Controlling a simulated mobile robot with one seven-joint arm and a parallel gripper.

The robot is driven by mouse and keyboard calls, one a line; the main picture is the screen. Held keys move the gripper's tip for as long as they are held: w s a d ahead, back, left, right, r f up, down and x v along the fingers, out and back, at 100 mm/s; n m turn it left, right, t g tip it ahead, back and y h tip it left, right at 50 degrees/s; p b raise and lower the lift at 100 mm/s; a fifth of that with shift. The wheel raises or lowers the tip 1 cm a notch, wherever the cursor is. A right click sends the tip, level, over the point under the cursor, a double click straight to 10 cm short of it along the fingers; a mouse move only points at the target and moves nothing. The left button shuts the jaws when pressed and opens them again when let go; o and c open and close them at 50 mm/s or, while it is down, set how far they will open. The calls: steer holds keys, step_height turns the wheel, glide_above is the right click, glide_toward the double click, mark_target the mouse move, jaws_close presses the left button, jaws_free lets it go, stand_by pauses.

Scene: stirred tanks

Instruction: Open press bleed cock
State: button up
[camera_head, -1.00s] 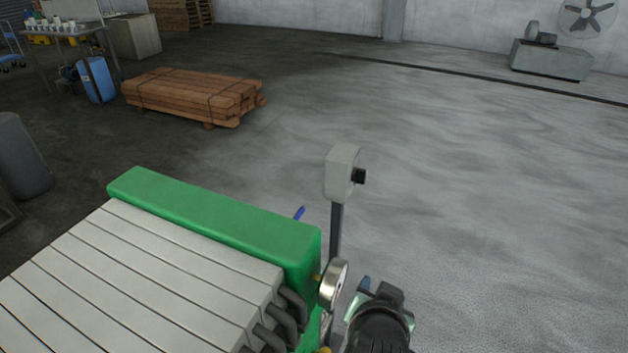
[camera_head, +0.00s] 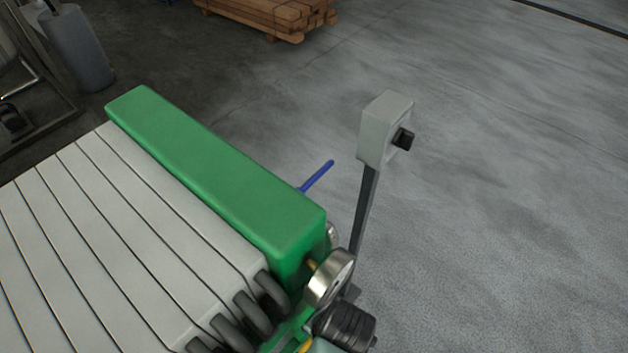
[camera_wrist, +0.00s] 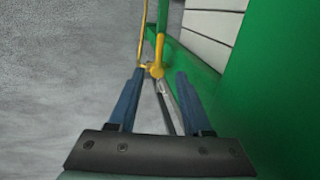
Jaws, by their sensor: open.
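The press (camera_head: 215,180) has a green end block and a row of pale plates, at lower left in the head view. In the wrist view a yellow cock-like fitting (camera_wrist: 157,62) with a thin yellow upper part stands beside the green frame. My gripper (camera_wrist: 158,74) is open, its two blue fingers pointing towards this fitting. The fitting shows between and just beyond the fingertips; I cannot tell if they touch it. A bit of yellow (camera_head: 305,346) shows there.
A round gauge (camera_head: 330,278) sits at the block's near corner, close to my wrist. A grey box (camera_head: 385,130) with a black knob stands on a post to the right. A blue rod (camera_head: 317,176) sticks out behind the block. Open floor lies right; stacked timber (camera_head: 275,15) is far off.

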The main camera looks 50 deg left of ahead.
mark_target(308, 343)
steer(key=f, duration=0.4)
steer(key=a+f+b, duration=0.1)
steer(key=f, duration=0.2)
steer(key=a+f+b, duration=0.1)
steer(key=f, duration=0.3)
steer(key=shift+s+f, duration=0.3)
steer(key=shift+s, duration=0.1)
jaws_close()
stand_by(0.8)
